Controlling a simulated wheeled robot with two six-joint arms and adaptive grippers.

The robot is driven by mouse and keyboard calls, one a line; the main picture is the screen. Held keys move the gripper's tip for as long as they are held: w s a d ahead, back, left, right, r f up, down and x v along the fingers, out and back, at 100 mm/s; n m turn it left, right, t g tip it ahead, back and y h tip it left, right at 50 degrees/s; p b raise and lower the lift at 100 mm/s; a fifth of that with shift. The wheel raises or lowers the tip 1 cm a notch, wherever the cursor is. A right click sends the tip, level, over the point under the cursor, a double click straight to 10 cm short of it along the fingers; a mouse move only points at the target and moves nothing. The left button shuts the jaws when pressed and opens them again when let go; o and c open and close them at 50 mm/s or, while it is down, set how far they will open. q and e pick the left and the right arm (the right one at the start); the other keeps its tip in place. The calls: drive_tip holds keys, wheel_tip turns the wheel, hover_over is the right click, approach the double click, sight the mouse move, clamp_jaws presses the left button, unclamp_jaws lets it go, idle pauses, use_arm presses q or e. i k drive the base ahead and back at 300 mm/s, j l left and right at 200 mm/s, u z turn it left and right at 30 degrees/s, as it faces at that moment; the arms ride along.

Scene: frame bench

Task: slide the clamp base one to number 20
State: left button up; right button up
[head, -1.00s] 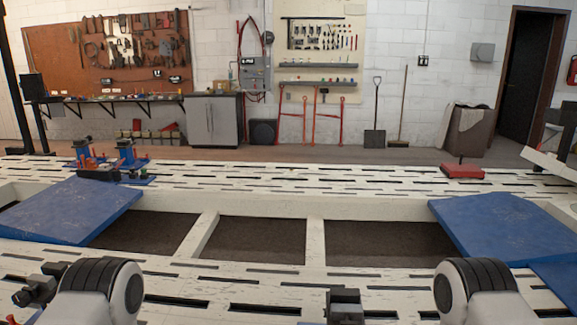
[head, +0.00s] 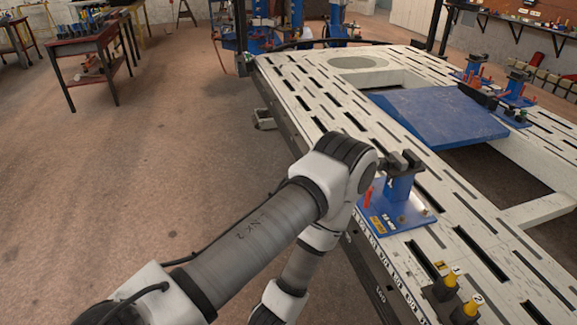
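A blue clamp base (head: 402,208) stands on the near edge of the white slotted frame bench (head: 342,97), right of my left arm's bend. It has a flat plate with a yellow label too small to read, an upright post, dark jaws on top and a red lever at its left. A row of numbers (head: 392,268) runs along the bench edge in front of it; which number the base stands at cannot be told. My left arm rises from the lower left, bends beside the clamp and folds back down. Neither gripper shows in the head view.
Two yellow-topped dark pieces (head: 446,286) marked 1 and 2 stand at the lower right. A blue ramp (head: 440,123) lies across the bench. More blue clamps (head: 515,92) stand at its far side. A red workbench (head: 88,62) is at the back left; the floor between is open.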

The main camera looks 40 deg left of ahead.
sight(391, 196)
drive_tip(key=u, duration=0.85)
drive_tip(key=i+j, duration=0.6)
drive_tip(key=i+j+z, duration=0.1)
drive_tip(key=i+j, duration=0.55)
drive_tip(key=j, duration=0.1)
